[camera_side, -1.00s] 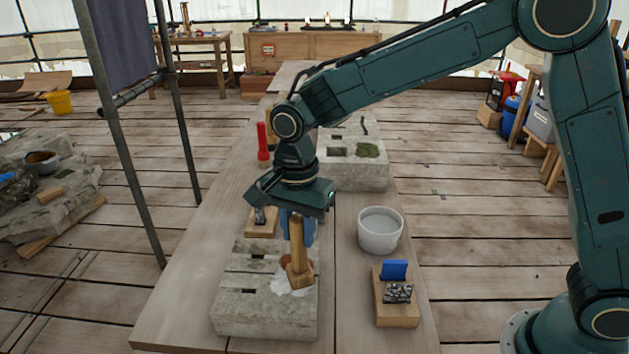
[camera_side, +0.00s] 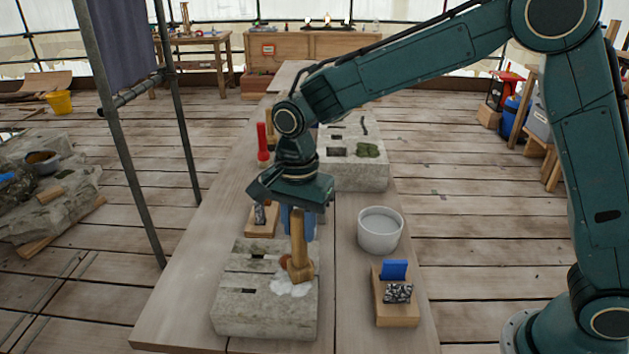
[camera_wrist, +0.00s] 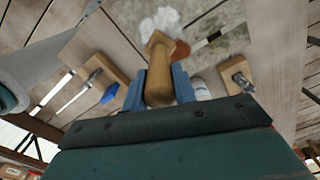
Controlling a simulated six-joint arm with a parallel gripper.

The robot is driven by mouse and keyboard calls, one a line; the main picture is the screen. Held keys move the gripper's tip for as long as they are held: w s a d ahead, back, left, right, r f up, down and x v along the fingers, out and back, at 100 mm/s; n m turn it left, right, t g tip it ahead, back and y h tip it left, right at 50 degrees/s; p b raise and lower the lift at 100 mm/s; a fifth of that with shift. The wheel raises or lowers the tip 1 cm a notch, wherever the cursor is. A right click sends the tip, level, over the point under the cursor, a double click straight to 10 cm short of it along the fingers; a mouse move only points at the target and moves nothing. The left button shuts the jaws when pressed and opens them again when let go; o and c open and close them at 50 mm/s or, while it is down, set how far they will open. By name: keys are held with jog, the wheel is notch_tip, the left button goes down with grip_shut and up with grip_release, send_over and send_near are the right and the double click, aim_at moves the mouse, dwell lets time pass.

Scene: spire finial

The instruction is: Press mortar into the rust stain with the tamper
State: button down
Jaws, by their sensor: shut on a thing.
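My gripper (camera_side: 298,220) is shut on the wooden tamper (camera_side: 297,249) and holds it upright over the near stone block (camera_side: 235,311). In the wrist view the tamper (camera_wrist: 158,70) stands between the blue fingers of my gripper (camera_wrist: 158,82). The white mortar (camera_side: 291,287) lies on the block's top around and in front of the tamper's foot. The rust stain (camera_side: 284,262) shows as a reddish-brown patch beside the tamper, partly hidden by it. The wrist view also shows the mortar (camera_wrist: 160,23) and the stain (camera_wrist: 183,50). Whether the foot touches the block is unclear.
A pale bowl (camera_side: 380,232) and a wooden holder with a blue tool (camera_side: 396,305) stand to the right. Another wooden holder (camera_side: 262,218) stands behind the near block. A second stone block (camera_side: 352,174) with moss and a red tool (camera_side: 263,143) are farther back.

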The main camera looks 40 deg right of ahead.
jog(key=shift+w+d, duration=1.1)
jog(key=shift+d, duration=0.05)
dwell(0.8)
jog(key=shift+r, duration=0.15)
dwell(0.4)
notch_tip(320, 180, up, 7)
dwell(0.8)
dwell(0.8)
jog(key=s+d+f+m, duration=0.1)
jog(key=d+m, duration=0.3)
jog(key=d, duration=1.9)
jog(key=shift+s+d+f+m+h, duration=0.15)
jog(key=shift+s+f+m+h, duration=0.15)
jog(key=shift+s, duration=0.25)
